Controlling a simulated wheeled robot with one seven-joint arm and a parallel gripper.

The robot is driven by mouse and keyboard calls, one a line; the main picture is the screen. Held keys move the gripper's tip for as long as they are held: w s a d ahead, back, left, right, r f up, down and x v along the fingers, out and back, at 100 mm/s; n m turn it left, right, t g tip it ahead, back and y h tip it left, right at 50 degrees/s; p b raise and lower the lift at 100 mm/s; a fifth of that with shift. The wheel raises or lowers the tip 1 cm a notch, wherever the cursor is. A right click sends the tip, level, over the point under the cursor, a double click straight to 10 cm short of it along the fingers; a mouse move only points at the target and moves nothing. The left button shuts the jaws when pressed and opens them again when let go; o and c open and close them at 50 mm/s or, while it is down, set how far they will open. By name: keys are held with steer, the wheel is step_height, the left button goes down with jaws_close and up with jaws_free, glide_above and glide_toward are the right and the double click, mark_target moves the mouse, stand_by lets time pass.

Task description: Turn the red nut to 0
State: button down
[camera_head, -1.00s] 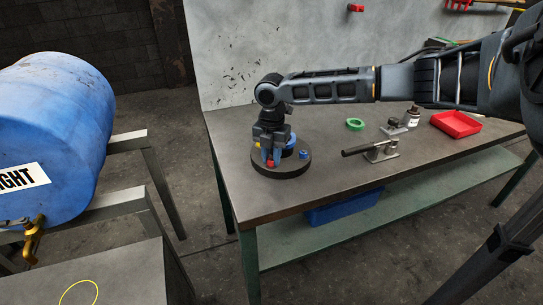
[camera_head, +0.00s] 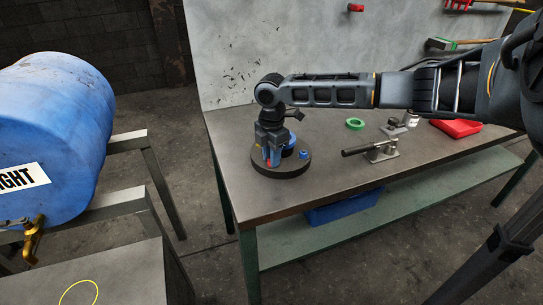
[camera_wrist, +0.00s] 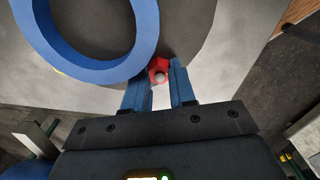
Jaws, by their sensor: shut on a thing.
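The red nut (camera_wrist: 158,68) sits on the dark round base (camera_head: 292,168) near the front left corner of the workbench. In the wrist view it lies between my blue fingertips, beside a large blue ring (camera_wrist: 92,70). My gripper (camera_head: 271,158) points down at the base and is shut on the nut; it also shows in the wrist view (camera_wrist: 162,80). A pale round stud end shows in the middle of the nut. In the head view the nut is mostly hidden by my fingers. No readable 0 mark shows.
A small blue nut (camera_head: 304,154) stands on the base to the right. On the workbench (camera_head: 235,190) are a green ring (camera_head: 355,124), a toggle clamp (camera_head: 378,151) and a red tray (camera_head: 460,128).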

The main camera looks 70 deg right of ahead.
steer(key=m, duration=0.5)
steer(key=shift+m, duration=0.3)
steer(key=m, duration=1)
steer(key=shift+m, duration=0.4)
steer(key=m, duration=0.4)
steer(key=shift+m, duration=0.4)
steer(key=shift+r, duration=0.1)
steer(key=c, duration=0.9)
jaws_free()
steer(key=shift+r, duration=3.85)
